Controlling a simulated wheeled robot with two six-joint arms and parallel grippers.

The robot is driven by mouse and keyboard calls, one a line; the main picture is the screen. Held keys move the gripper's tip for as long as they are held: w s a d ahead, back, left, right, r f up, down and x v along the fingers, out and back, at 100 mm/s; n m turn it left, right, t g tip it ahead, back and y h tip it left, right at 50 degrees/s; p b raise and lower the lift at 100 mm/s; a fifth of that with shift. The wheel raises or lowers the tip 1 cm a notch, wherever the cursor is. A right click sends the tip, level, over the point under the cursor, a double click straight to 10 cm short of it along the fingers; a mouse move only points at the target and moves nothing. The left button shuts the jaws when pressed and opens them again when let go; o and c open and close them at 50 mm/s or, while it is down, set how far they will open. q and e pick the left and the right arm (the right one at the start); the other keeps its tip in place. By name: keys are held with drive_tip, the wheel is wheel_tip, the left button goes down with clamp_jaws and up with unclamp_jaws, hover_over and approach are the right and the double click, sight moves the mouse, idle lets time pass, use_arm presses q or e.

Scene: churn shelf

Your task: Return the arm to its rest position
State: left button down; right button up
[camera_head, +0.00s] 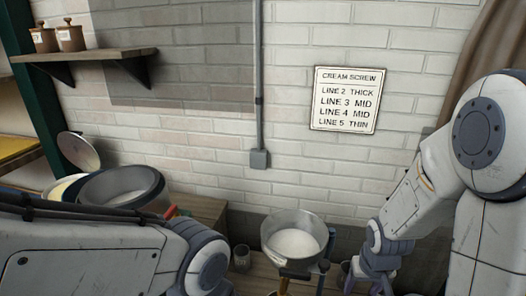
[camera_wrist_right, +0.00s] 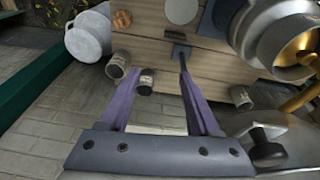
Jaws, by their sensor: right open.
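My right arm comes in from the right in the head view, bent downward, with its wrist low beside the metal bowl (camera_head: 294,240). My right gripper is cut off by the lower edge there. In the right wrist view its two purple fingers (camera_wrist_right: 158,72) are spread apart with nothing held between them. A small labelled jar (camera_wrist_right: 145,82) shows beyond the left finger; I cannot tell how far off it is. My left arm crosses the lower left of the head view, and its gripper is out of the picture.
A shelf (camera_head: 85,54) with brown crocks is at upper left. A sign (camera_head: 346,99) hangs on the brick wall, which is clear around it.

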drive_tip(key=s+a+r+n+g+y, duration=0.1)
drive_tip(key=s+a+r+n, duration=0.3)
drive_tip(key=s+a, duration=0.4)
drive_tip(key=s+a+r+n+g, duration=0.1)
drive_tip(key=s+a+r+n, duration=0.4)
drive_tip(key=s+a, duration=0.3)
drive_tip(key=a+r, duration=0.1)
drive_tip(key=a, duration=0.2)
drive_tip(key=shift+a+r+y, duration=0.2)
drive_tip(key=shift+a+y, duration=0.05)
drive_tip(key=shift+y, duration=0.15)
